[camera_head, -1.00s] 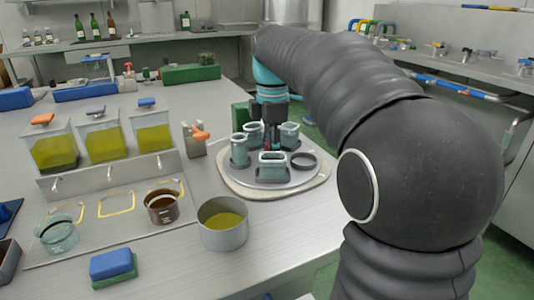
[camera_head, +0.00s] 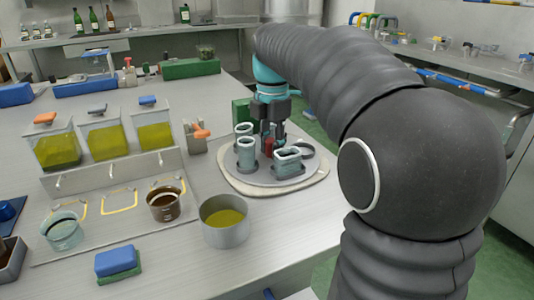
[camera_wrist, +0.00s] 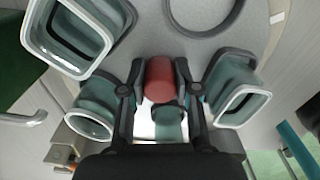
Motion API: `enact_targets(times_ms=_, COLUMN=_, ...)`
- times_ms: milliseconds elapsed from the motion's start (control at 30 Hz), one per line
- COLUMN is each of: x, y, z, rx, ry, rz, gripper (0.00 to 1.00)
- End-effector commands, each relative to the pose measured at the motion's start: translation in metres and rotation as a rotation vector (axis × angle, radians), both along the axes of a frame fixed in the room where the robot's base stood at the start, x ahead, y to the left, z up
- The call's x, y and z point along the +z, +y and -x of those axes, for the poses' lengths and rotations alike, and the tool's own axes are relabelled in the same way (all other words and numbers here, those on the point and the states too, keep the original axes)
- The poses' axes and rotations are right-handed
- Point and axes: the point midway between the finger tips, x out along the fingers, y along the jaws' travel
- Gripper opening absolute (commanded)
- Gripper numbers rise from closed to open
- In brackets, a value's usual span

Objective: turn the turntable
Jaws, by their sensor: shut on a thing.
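The turntable is a round grey plate (camera_head: 262,181) on a pale base at the right end of the steel table; its plate (camera_wrist: 150,25) fills the top of the wrist view. Several blue-green open-topped vessels stand in dark holders on it: one at the front left (camera_head: 247,155), one at the front right (camera_head: 288,161) and one at the back left (camera_head: 243,131). A dark ring (camera_wrist: 205,12) on the plate is empty. My gripper (camera_head: 268,146) is low over the plate, its fingers shut on a red knob (camera_wrist: 159,80) among the vessels.
A steel pot (camera_head: 224,222) of yellow-green liquid stands close to the turntable's left front. A metal block with an orange handle (camera_head: 201,133) is left of it, and a green box (camera_head: 242,111) is behind. Oil tanks (camera_head: 104,140) stand farther left.

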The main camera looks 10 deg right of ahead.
Motion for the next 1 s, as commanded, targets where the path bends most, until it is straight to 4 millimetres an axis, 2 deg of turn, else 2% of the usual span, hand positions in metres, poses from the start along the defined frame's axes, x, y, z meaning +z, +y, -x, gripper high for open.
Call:
enact_targets(times_ms=33, x=-0.0054, y=0.0003, z=0.0015, rx=0.053, ry=0.012, rz=-0.001, gripper=0.06)
enact_targets(times_ms=500, x=-0.0055, y=0.0003, z=0.0015, rx=0.555, ry=0.013, rz=-0.003, gripper=0.06)
enact_targets(times_ms=633, x=-0.0056, y=0.0003, z=0.0015, rx=0.609, ry=0.013, rz=-0.004, gripper=0.06)
enact_targets(times_ms=967, x=-0.0056, y=0.0002, z=0.0014, rx=0.612, ry=0.013, rz=-0.004, gripper=0.06)
enact_targets(times_ms=1000, x=-0.0056, y=0.0002, z=0.0014, rx=0.611, ry=0.013, rz=-0.004, gripper=0.36)
